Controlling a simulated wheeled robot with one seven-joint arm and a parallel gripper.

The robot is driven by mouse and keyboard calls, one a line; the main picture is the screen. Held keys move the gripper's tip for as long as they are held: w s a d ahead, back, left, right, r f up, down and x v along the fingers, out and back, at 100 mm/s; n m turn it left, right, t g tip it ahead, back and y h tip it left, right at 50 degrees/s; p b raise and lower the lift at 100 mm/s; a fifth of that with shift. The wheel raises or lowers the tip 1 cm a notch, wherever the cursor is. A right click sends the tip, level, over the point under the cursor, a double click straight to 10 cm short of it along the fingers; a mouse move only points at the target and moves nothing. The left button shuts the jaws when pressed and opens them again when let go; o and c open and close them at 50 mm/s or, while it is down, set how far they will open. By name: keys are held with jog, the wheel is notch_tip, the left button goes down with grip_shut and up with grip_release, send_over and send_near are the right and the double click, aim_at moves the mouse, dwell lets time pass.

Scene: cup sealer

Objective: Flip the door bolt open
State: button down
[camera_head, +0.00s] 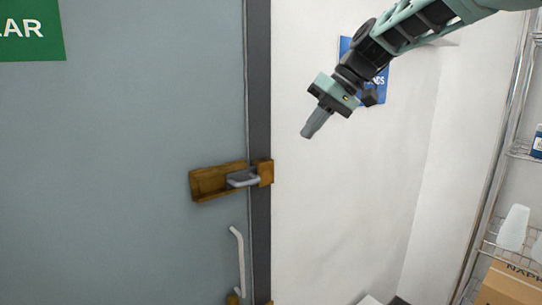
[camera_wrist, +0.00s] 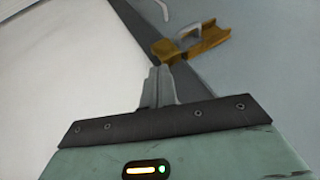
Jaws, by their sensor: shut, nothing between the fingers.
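The door bolt is a brown, brass-like plate (camera_head: 210,183) on the grey door (camera_head: 120,150), near its right edge, with a grey handle (camera_head: 243,179) sticking out. In the wrist view the bolt plate (camera_wrist: 212,40) and its grey handle (camera_wrist: 186,31) lie just beyond the fingertips. My gripper (camera_head: 306,135) is shut and empty. It hangs in front of the white wall, up and right of the bolt, apart from it. In the wrist view the shut fingers (camera_wrist: 158,75) point toward the bolt's near end.
A pale door pull (camera_head: 238,260) is below the bolt. A dark door frame (camera_head: 259,90) runs beside the door. A blue sign (camera_head: 347,45) is partly behind my arm. A wire shelf (camera_head: 520,155) with a cardboard box (camera_head: 508,287) stands at right. The wall space between is clear.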

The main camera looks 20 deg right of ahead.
aim_at(242, 183)
jog(key=shift+a+f, duration=0.1)
jog(key=shift+f, duration=0.05)
jog(key=shift+w+a+f+p, duration=0.3)
jog(key=shift+a+f+p, duration=0.75)
jog(key=shift+a+f, duration=0.4)
jog(key=shift+w+a+f+p, duration=0.3)
jog(key=shift+a+f+p, duration=0.75)
jog(key=shift+a+f, duration=0.45)
jog(key=shift+w+a+f+p, duration=0.3)
jog(key=shift+a+f+p, duration=0.75)
jog(key=shift+a+f, duration=0.4)
jog(key=shift+a, duration=0.1)
jog(key=a+b, duration=0.1)
jog(key=s+a+b, duration=0.1)
jog(key=a, duration=0.3)
jog(key=shift+s+a+b, duration=0.15)
jog(key=shift+s+b, duration=0.25)
